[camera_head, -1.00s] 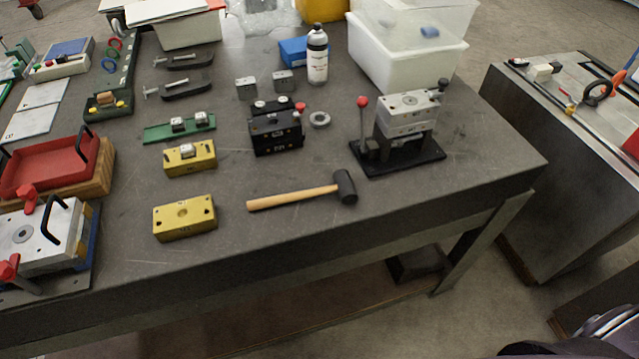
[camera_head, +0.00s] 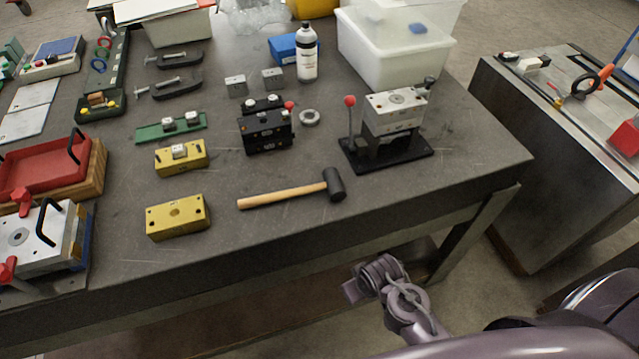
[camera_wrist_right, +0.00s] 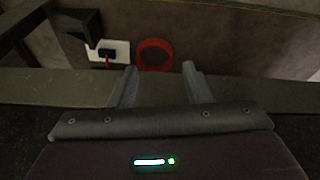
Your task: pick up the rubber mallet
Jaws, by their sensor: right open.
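The rubber mallet (camera_head: 290,194) lies on the grey workbench near its front edge, with its light wooden handle to the left and its black head to the right. My right arm reaches in from the lower right in the head view, below and in front of the bench edge and apart from the mallet. In the right wrist view my right gripper (camera_wrist_right: 158,82) has its two fingers apart with nothing between them. The mallet is not seen in the right wrist view. My left gripper is not in view.
Yellow mould blocks (camera_head: 178,217) lie left of the mallet. A lever press (camera_head: 388,150) on a black base stands behind its head to the right. A black block (camera_head: 266,133) stands behind. The bench top (camera_head: 330,235) before the mallet is clear.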

